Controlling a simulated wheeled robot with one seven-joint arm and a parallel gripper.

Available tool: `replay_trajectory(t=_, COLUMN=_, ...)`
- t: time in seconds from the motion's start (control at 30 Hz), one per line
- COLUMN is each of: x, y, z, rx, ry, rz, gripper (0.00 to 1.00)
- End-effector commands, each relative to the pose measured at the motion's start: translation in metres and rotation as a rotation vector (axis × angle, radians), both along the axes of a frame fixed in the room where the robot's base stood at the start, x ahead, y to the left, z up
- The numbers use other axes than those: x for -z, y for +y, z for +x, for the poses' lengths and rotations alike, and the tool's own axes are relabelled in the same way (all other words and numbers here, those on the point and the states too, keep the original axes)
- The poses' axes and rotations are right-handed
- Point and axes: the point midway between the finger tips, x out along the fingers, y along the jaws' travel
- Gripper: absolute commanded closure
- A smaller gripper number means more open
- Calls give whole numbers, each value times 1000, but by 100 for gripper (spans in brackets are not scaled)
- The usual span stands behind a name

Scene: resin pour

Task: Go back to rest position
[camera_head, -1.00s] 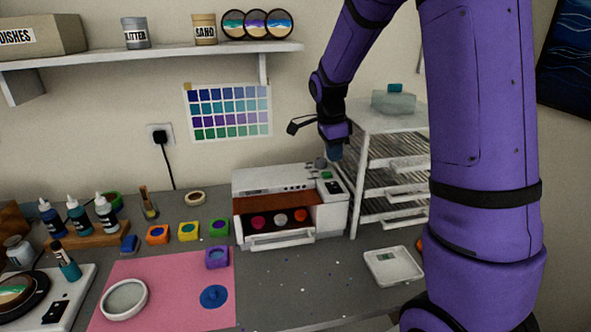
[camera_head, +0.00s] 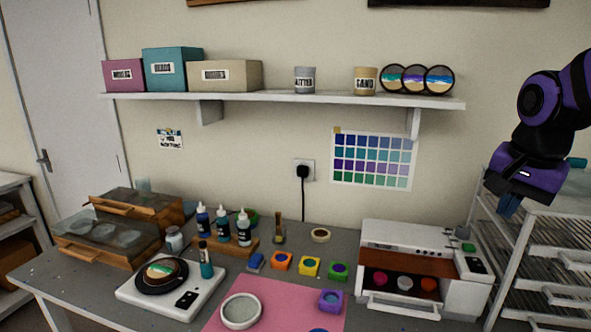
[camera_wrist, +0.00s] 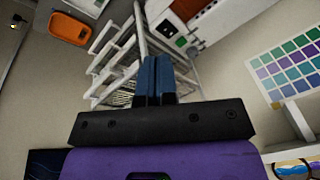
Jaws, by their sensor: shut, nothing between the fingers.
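My gripper (camera_head: 509,206) is at the right edge of the head view, raised in front of the white drying rack (camera_head: 497,262). In the wrist view my gripper (camera_wrist: 156,62) shows its two blue fingers pressed together with nothing between them. The white oven (camera_head: 421,239) stands on the bench, below and left of the gripper. Its open front shows several coloured round pieces inside. Most of my arm is outside the head view.
A shelf (camera_head: 280,98) with boxes and jars runs along the wall. The bench holds bottles, several small colour pots, a pink mat (camera_head: 275,301) with a white dish (camera_head: 240,310), and a white scale (camera_head: 173,292). The air above the bench is free.

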Motion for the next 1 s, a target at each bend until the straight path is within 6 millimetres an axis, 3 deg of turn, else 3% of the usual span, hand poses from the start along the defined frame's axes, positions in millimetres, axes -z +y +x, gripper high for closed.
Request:
replay_trajectory(t=0.2, x=-20, y=21, z=-52, rx=-311, ry=-79, rz=-67, gripper=100)
replay_trajectory(t=0.5, x=-27, y=42, z=-113, rx=-691, ry=-166, rz=-196, gripper=100)
replay_trajectory(t=0.7, x=-25, y=47, z=-130, rx=-809, ry=-188, rz=-246, gripper=100)
replay_trajectory(t=1.0, x=-25, y=48, z=-132, rx=-823, ry=-190, rz=-251, gripper=100)
